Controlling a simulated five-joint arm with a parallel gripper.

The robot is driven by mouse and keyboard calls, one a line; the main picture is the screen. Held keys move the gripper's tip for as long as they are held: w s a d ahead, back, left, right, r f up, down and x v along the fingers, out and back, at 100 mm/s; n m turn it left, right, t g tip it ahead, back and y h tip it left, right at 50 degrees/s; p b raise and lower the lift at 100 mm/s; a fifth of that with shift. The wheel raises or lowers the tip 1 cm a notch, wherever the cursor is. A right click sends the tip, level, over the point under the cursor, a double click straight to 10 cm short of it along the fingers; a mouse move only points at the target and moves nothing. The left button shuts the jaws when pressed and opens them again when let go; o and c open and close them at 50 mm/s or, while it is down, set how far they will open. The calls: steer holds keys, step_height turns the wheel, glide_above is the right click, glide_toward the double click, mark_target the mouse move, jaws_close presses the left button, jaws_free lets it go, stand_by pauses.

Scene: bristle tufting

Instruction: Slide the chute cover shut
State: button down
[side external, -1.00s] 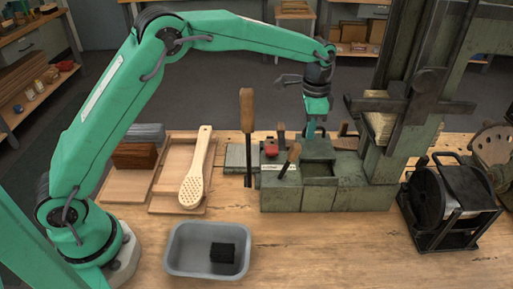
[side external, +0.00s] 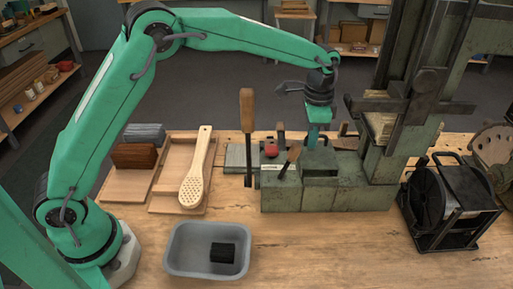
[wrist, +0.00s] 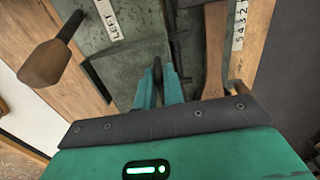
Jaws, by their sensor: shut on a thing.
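The chute cover (side external: 321,161) is a grey-green plate on top of the green machine block (side external: 282,195). It lies over most of the chute opening, with a narrow dark gap showing at its near edge. My gripper (side external: 312,146) reaches down from above onto the cover's far part. In the wrist view my gripper (wrist: 159,88) has its two teal fingers closed on a thin dark upright tab (wrist: 158,68), which appears to be the cover's handle. The tab's lower part is hidden between the fingers.
A press column (side external: 385,150) rises at the right, beside a black wire reel (side external: 447,200). A grey bin (side external: 185,262) with a black block and a wooden brush (side external: 197,175) lie left.

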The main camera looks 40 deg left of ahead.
steer(key=shift+s+d+r, duration=0.1)
steer(key=shift+s+d, duration=0.75)
steer(key=shift+d, duration=0.1)
steer(key=shift+s, duration=0.1)
steer(key=c, duration=1.5)
jaws_free()
steer(key=shift+r, duration=4.9)
